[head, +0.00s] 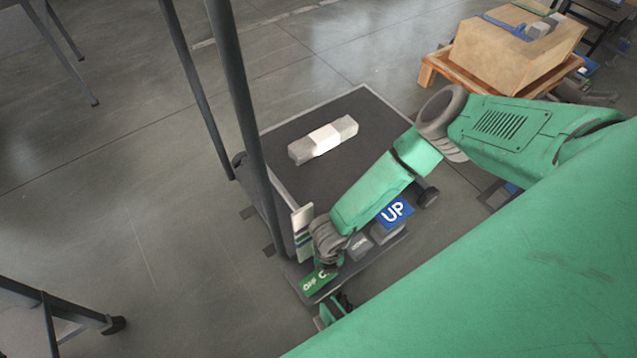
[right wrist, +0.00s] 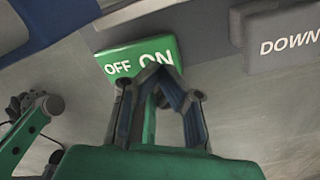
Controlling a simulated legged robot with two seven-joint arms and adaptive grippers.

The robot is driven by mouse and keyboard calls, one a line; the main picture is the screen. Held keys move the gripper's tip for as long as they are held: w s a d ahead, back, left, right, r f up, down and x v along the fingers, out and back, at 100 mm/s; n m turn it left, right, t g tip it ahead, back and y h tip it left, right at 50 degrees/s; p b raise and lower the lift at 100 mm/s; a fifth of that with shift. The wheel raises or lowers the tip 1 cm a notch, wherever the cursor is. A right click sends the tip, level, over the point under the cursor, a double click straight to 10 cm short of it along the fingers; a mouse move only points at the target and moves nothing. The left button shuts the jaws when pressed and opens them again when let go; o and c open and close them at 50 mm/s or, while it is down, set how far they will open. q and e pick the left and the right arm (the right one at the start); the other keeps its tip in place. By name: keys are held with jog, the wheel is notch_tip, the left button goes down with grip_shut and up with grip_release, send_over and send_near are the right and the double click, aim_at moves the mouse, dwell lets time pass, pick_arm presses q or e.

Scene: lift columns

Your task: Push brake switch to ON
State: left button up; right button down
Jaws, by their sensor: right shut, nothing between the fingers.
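The brake switch (head: 312,284) is a green rocker at the near left corner of the cart's control panel. In the right wrist view the switch (right wrist: 125,58) reads OFF on the left and ON on the right. My right gripper (head: 328,268) is over the switch from above. In the right wrist view its fingers (right wrist: 158,74) are shut with nothing between them. Their tips overlap the lower edge of the ON side; contact cannot be told. A green and black part that looks like my left gripper (head: 337,307) shows just below the panel, its fingers unclear.
A grey-white block (head: 323,139) lies on the dark platform (head: 285,135). Dark posts (head: 237,90) rise at the platform's left. A box on a wooden pallet (head: 505,55) stands back right.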

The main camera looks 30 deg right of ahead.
jog(key=shift+f+b, duration=0.5)
jog(key=shift+f, duration=0.75)
dwell(0.9)
jog(key=shift+f, duration=0.45)
notch_tip(320, 180, up, 7)
jog(key=p, duration=0.7)
jog(key=shift+r, duration=0.1)
dwell(0.4)
